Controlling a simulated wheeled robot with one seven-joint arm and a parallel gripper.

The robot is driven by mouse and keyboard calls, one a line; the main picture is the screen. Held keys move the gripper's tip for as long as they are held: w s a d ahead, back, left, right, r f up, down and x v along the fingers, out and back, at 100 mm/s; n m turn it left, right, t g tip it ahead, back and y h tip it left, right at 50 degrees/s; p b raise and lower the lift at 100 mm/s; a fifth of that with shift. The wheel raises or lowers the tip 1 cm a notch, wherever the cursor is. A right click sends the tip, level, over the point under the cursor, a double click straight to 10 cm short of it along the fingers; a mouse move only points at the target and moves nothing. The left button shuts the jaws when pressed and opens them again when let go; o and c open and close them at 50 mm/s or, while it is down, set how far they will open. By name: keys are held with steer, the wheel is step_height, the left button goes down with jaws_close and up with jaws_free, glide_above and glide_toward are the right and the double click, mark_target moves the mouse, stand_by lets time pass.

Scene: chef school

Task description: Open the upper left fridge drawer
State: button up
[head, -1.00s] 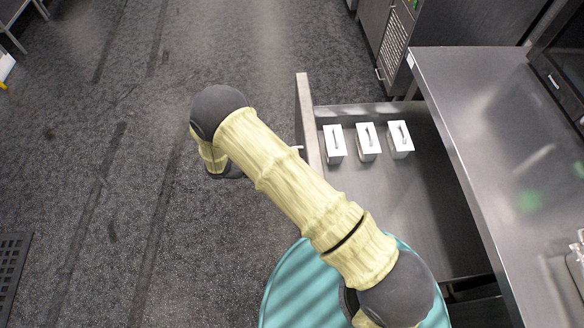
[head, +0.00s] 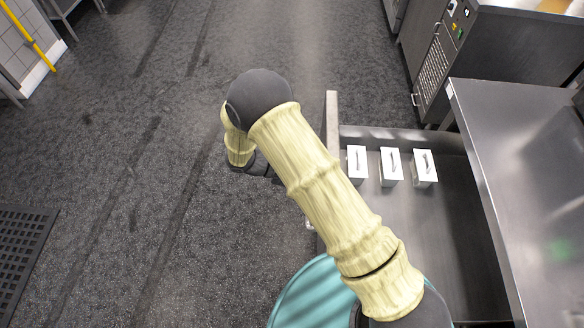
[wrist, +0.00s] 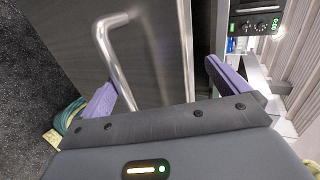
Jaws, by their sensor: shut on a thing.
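The fridge drawer (head: 450,215) is pulled out from under the steel counter in the head view, with its inside showing. Its front panel (head: 332,125) stands on the left side, partly hidden by my arm. In the wrist view the drawer's dark front (wrist: 160,45) faces my gripper, and its bar handle (wrist: 113,55) reaches down between the purple fingers. My gripper (wrist: 160,78) is shut on the handle. The exact contact is hard to see. In the head view the gripper is hidden.
Three small metal containers (head: 391,167) stand in a row in the drawer. The steel counter (head: 525,150) is on the right, with a steel appliance (head: 435,70) behind it. The dark floor on the left is open, with a grated mat (head: 22,245) at the far left.

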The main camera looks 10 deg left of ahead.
steer(key=shift+r+v, duration=0.2)
steer(key=shift+v, duration=0.8)
steer(key=shift+s+a+r, duration=0.1)
steer(key=shift+a, duration=0.25)
steer(key=shift+c, duration=0.8)
steer(key=shift+s+a, duration=0.1)
steer(key=shift+a, duration=0.1)
steer(key=c, duration=0.9)
steer(key=f+v, duration=0.1)
steer(key=v, duration=0.4)
steer(key=a+f+v, duration=0.1)
steer(key=v, duration=0.5)
steer(key=f+b+v, duration=0.1)
steer(key=v, duration=0.4)
steer(key=shift+a+f, duration=0.15)
steer(key=shift+a, duration=0.3)
steer(key=shift+p, duration=0.35)
